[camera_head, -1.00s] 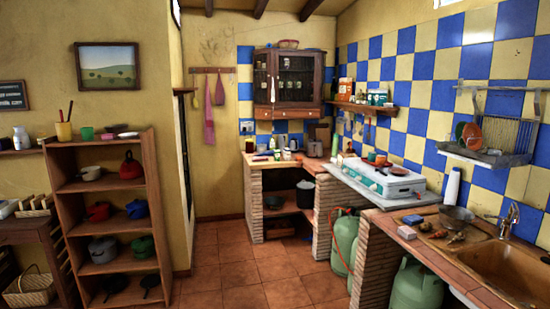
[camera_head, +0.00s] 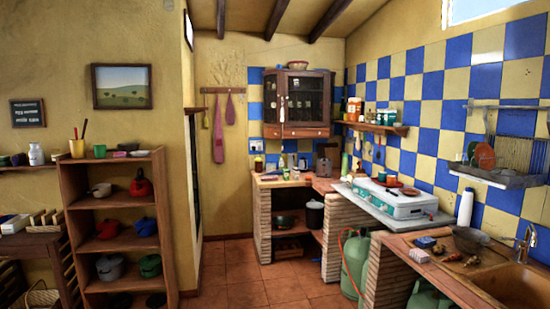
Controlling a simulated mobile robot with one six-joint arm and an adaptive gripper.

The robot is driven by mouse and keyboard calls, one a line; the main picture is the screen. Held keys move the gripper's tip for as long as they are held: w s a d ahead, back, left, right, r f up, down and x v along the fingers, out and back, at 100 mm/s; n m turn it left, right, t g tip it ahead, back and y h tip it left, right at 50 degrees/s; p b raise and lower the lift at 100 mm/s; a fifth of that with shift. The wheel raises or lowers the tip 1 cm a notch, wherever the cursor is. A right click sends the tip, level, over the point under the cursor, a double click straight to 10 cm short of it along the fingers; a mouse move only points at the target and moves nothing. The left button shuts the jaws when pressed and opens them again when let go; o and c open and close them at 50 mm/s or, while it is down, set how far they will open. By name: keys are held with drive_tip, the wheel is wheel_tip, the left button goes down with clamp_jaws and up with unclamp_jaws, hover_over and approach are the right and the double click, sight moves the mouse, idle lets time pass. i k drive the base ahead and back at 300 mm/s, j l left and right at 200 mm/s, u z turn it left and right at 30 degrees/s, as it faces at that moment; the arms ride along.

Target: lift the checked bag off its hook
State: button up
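A wooden hook rail (camera_head: 222,90) is fixed to the yellow back wall, left of the blue-and-cream tiles. A long pink item (camera_head: 218,138) hangs from it, with a wider reddish-pink item (camera_head: 230,107) to its right and a small, thin item to its left. All are too small to make out a checked pattern, and I cannot pick out a checked bag anywhere in view. My gripper is not in view.
Open tiled floor (camera_head: 235,268) lies below the rail. A wooden shelf (camera_head: 160,195) with pots stands to the left. Brick counters (camera_head: 263,222) with a stove (camera_head: 395,200) and sink (camera_head: 515,288) run along the right. A wall cabinet (camera_head: 297,103) hangs right of the rail.

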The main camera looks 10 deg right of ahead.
sight(229, 115)
drive_tip(key=i, duration=1.8)
drive_tip(key=i+z, duration=0.1)
drive_tip(key=i, duration=1.7)
drive_tip(key=i+j, duration=0.1)
drive_tip(key=i, duration=1.65)
